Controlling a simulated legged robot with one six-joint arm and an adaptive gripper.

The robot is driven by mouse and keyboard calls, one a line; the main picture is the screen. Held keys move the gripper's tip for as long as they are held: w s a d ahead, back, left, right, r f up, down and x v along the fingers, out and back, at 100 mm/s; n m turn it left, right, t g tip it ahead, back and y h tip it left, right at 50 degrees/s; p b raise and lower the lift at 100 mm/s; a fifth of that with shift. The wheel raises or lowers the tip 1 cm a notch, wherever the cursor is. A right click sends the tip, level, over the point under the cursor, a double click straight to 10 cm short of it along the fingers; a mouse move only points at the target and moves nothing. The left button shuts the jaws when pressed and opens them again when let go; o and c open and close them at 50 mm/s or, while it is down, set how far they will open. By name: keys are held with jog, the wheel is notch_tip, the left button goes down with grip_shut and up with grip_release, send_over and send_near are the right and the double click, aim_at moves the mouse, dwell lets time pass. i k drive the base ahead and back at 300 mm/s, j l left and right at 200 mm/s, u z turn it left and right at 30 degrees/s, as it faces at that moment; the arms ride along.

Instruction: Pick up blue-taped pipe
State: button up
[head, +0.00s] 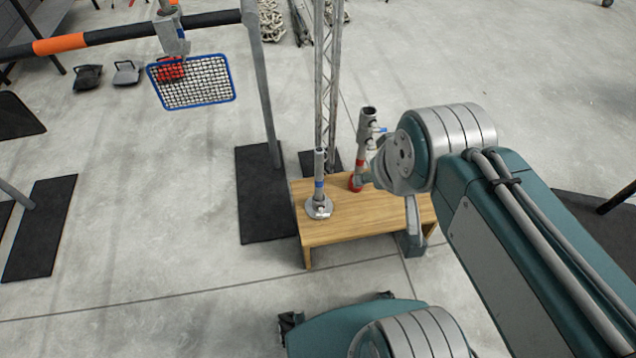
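The blue-taped pipe (318,168) is a grey pipe with a blue band. It stands upright on a round metal base at the left of a low wooden table (345,226). A second grey pipe (367,122) with a red band and red base stands behind it to the right, partly hidden by my wrist. My gripper (412,238) is mostly hidden behind my arm; a dark part of it shows low over the table's right side. It appears apart from the blue-taped pipe, to its right. Its fingers cannot be made out.
A metal truss (327,80) rises behind the table. A grey post (262,90) on a black floor plate (258,200) stands to the left. A blue-rimmed mesh panel (195,85) hangs from a black bar with orange tape (60,43). The floor at front left is clear.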

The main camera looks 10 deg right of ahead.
aim_at(319, 152)
jog(key=z, duration=0.75)
jog(key=i+j+u, duration=0.1)
jog(key=u, duration=0.35)
jog(key=i+u, duration=0.2)
jog(key=u, duration=0.2)
jog(key=i+u, duration=0.15)
jog(key=u, duration=0.3)
